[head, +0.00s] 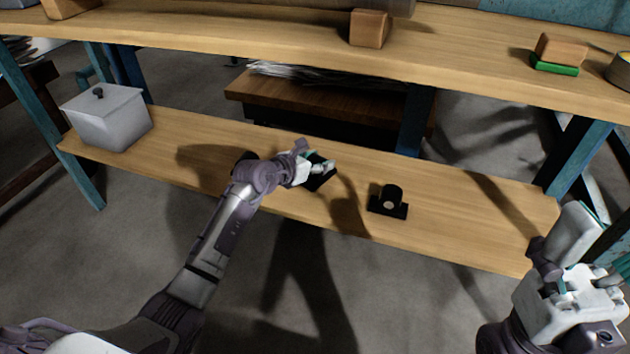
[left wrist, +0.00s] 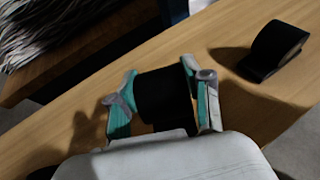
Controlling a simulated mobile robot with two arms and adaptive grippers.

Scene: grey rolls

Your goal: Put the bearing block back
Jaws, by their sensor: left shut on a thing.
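My left gripper (head: 318,168) is shut on a black bearing block (head: 320,181) over the lower wooden shelf. In the left wrist view this block (left wrist: 163,97) sits between the two teal-padded fingers. I cannot tell whether its base touches the shelf. A second black bearing block (head: 388,202) stands upright on the shelf to the right, apart from the gripper. It also shows in the left wrist view (left wrist: 276,50). My right gripper (head: 600,285) is at the lower right, beyond the shelf's front edge, and its fingers are partly cut off by the frame.
The upper shelf (head: 250,38) carries a wooden block (head: 369,28) and a green-based brush-like block (head: 558,55). Blue posts (head: 578,158) flank the shelf.

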